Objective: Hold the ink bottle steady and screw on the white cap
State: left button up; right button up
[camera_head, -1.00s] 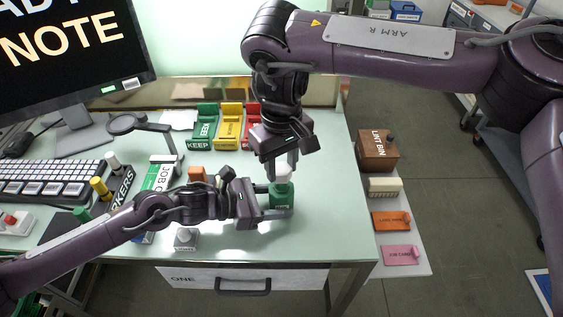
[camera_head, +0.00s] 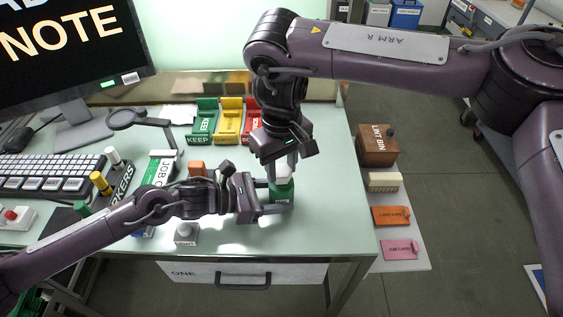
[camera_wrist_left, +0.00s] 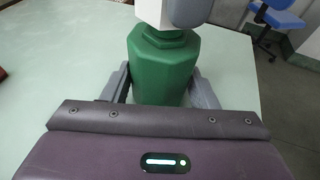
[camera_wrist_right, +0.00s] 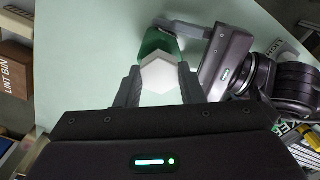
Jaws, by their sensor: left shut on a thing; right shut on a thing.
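The green ink bottle (camera_head: 282,190) stands upright on the pale green table; it fills the middle of the left wrist view (camera_wrist_left: 162,70). My left gripper (camera_head: 278,197) is shut on the bottle's body from the left, one finger on each side. The white cap (camera_head: 282,173) is directly above the bottle's neck, and its hexagonal top shows in the right wrist view (camera_wrist_right: 160,76). My right gripper (camera_head: 284,165) points down from above and is shut on the cap. The cap appears to touch the bottle's top; whether the threads engage cannot be seen.
Green (camera_head: 203,122), yellow (camera_head: 229,120) and red trays stand at the back. A small grey-white block with a knob (camera_head: 186,234) sits near the front edge, left of the bottle. A brown lint bin (camera_head: 377,146) stands right of the table. The table's right front is clear.

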jog(key=shift+f, duration=0.35)
jog(key=o, duration=1.1)
jog(key=shift+c, duration=0.2)
